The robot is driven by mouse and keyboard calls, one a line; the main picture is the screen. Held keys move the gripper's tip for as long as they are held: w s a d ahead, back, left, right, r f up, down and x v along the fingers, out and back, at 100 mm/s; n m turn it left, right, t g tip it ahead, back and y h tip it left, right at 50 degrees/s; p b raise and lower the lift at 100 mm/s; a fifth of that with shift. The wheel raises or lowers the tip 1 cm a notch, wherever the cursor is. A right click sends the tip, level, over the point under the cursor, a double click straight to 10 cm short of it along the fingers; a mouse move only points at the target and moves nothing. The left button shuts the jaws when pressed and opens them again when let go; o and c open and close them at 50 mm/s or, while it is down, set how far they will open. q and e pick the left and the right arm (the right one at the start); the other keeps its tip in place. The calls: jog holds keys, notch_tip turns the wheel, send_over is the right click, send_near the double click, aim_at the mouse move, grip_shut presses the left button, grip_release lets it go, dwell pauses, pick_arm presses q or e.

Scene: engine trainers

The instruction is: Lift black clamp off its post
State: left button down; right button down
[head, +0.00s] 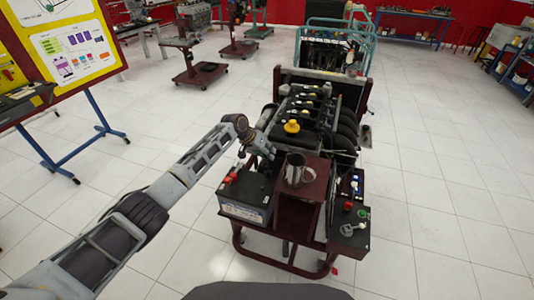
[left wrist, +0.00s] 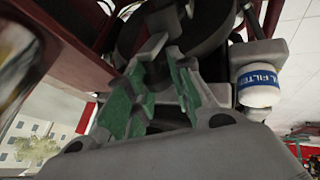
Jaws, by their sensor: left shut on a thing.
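The battery (head: 243,200) sits at the front left of the engine trainer, with a red clamp (head: 231,177) on its left side. My left gripper (head: 267,153) reaches down at the battery's far right corner, by the engine. It is shut on the black clamp, which is small and dark and mostly hidden by the fingers. In the left wrist view, my left gripper's green-padded fingers (left wrist: 158,68) point towards dark engine parts. Whether the clamp touches its post cannot be seen. My right gripper is not in view.
The engine (head: 312,112) with its yellow cap (head: 291,127) stands just beyond the gripper. A metal cup (head: 296,168) is right of the battery, and a control box (head: 348,220) is further right. A white and blue filter (left wrist: 258,85) is beside the fingers.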

pick_arm(q)
jog(key=shift+w, duration=0.1)
dwell(0.3)
jog(key=c, duration=1.3)
grip_release()
jog(key=shift+w, duration=0.1)
jog(key=shift+a+r, duration=0.1)
jog(key=shift+v, duration=5.85)
